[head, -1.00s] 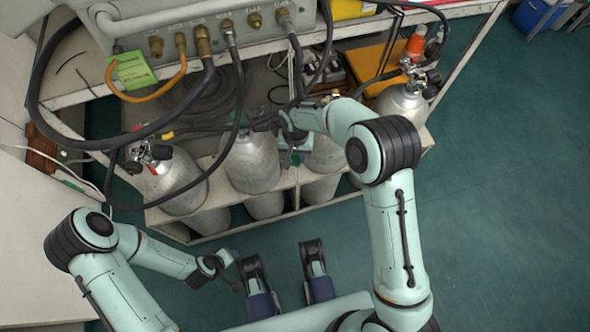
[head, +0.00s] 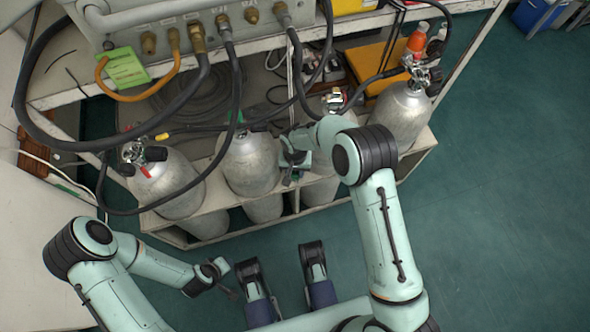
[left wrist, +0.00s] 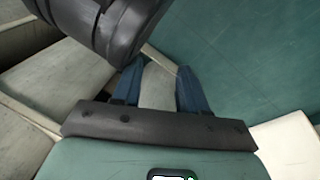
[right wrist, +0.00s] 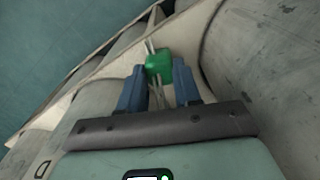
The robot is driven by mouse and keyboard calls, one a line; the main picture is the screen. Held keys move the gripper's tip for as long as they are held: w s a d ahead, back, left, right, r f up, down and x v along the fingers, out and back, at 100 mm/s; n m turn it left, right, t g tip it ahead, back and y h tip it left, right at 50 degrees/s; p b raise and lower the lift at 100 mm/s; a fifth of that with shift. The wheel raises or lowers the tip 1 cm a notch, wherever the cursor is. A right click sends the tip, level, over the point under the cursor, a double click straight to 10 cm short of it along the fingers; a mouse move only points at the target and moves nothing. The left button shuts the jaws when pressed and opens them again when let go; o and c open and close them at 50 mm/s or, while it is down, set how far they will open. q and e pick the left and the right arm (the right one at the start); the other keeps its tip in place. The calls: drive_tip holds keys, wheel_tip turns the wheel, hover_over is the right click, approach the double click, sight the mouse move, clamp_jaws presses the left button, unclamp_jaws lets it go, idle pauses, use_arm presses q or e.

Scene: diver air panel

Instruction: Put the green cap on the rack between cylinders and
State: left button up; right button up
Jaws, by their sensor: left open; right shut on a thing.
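The green cap (right wrist: 158,63) is between the blue fingertips of my right gripper (right wrist: 158,76), with thin pale cords beside it. In the head view my right gripper (head: 291,179) is low at the rack, between the second cylinder (head: 250,165) and the third cylinder (head: 318,190); the cap cannot be made out there. The pale rack (head: 420,152) holds the grey cylinders, with the first cylinder (head: 172,188) at left and the last cylinder (head: 402,112) at right. My left gripper (head: 232,294) is open, in front of the rack; its fingers (left wrist: 157,82) show empty.
The air panel (head: 120,35) with black hoses hangs above the cylinders. A green tag (head: 127,68) hangs at its left. An orange bottle (head: 417,40) stands behind the last cylinder. Green floor (head: 500,200) is clear at the right.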

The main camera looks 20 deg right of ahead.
drive_tip(key=shift+f, duration=0.1)
drive_tip(key=shift+f, duration=0.1)
drive_tip(key=o, duration=1)
